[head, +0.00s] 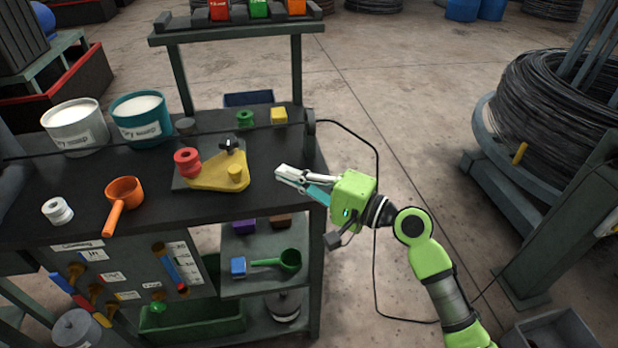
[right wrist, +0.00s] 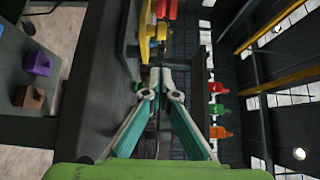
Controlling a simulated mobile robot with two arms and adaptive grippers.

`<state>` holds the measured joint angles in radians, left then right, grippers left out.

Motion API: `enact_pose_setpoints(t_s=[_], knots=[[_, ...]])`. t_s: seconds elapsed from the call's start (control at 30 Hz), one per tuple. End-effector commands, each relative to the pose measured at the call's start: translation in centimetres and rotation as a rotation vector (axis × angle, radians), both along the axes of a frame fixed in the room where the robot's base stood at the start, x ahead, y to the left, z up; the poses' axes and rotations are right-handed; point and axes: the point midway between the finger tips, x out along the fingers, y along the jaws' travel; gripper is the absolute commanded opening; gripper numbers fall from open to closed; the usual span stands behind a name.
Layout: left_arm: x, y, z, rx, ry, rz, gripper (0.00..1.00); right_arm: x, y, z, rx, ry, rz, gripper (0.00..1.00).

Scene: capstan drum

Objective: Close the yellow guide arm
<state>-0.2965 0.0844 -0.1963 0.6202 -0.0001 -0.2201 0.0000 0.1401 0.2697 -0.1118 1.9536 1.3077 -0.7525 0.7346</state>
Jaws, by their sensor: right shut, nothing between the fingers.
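The yellow guide arm (head: 210,176) is a flat plate on a dark base on the black bench top, with a red roller (head: 187,161) at its left, a yellow roller (head: 235,172) at its right and a black knob (head: 230,144) at the back. My right gripper (head: 279,173) is shut and empty. Its fingertips point left, apart from the guide arm and to its right. In the right wrist view the closed fingers (right wrist: 158,72) point towards a yellow part (right wrist: 144,30), probably the guide arm. My left gripper is not in view.
An orange ladle (head: 122,192) and a white roller (head: 58,210) lie left on the bench. A green spool (head: 245,118) and a yellow block (head: 279,115) sit behind. A cable crosses the bench's back to a post (head: 309,121). Bench surface right of the guide arm is clear.

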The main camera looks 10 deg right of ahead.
Motion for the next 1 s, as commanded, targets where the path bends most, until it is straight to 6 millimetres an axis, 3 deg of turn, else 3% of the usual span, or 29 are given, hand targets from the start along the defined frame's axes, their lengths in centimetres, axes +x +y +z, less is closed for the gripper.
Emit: enact_pose_setpoints(t_s=[0.13,0.4,1.0], knots=[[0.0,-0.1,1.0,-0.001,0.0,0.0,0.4,2.1,2.4,0.4,0.003,-0.001,0.002,0.0],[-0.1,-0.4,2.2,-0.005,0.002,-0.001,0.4,1.8,5.7,0.1,-0.001,0.001,0.001,0.0],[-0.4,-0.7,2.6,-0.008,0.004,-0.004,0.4,1.6,6.3,0.0,-0.001,0.001,-0.005,0.0]])
